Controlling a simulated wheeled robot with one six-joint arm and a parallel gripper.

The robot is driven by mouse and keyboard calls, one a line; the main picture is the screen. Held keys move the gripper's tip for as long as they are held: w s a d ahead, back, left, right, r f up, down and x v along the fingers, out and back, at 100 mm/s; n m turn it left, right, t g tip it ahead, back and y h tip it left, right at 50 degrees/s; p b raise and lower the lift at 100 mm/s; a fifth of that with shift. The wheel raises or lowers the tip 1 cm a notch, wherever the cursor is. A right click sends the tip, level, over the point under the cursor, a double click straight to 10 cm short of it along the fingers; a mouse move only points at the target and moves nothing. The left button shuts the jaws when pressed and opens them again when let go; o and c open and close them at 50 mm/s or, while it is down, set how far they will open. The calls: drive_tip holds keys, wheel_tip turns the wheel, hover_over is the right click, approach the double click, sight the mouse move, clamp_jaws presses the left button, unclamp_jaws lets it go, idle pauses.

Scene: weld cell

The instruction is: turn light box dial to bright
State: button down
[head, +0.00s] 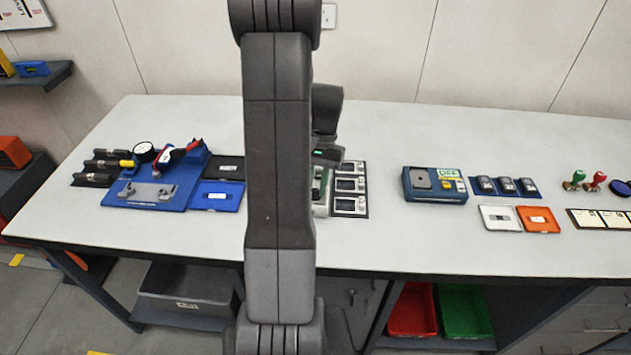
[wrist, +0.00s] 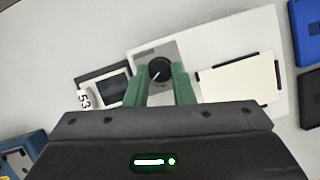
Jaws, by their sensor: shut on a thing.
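In the wrist view, the light box (wrist: 210,48) is a white body with a grey strip and a pale rectangular panel. On the grey strip is a round black dial (wrist: 159,67) with a light pointer mark slanting toward the lower left. My gripper (wrist: 163,76) has its two green fingers on either side of the dial and is shut on it. Any bright or dim lettering by the dial is hidden or too small to read. In the head view my arm hides most of the light box (head: 320,192) and the dial.
A blue fixture (head: 150,192) with a gauge and a black tray (head: 231,168) are to the left. A blue device (head: 435,195) showing OFF is further right. Bare table lies between the cards and that device.

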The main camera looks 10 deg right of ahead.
drive_tip(key=m+t+y, duration=0.1)
drive_tip(key=m, duration=0.3)
drive_tip(key=shift+s+d, duration=0.1)
drive_tip(key=shift+d, duration=0.05)
drive_tip(key=shift+s+m+t+y+p, duration=0.15)
drive_tip(key=shift+m+t+y+p, duration=0.35)
drive_tip(key=shift+m, duration=1.4)
drive_tip(key=shift+t, duration=0.3)
drive_tip(key=c, duration=1.2)
unclamp_jaws()
drive_tip(key=shift+c, duration=0.2)
drive_tip(key=b+v, duration=0.1)
drive_tip(key=v, duration=1.3)
drive_tip(key=shift+f, duration=0.15)
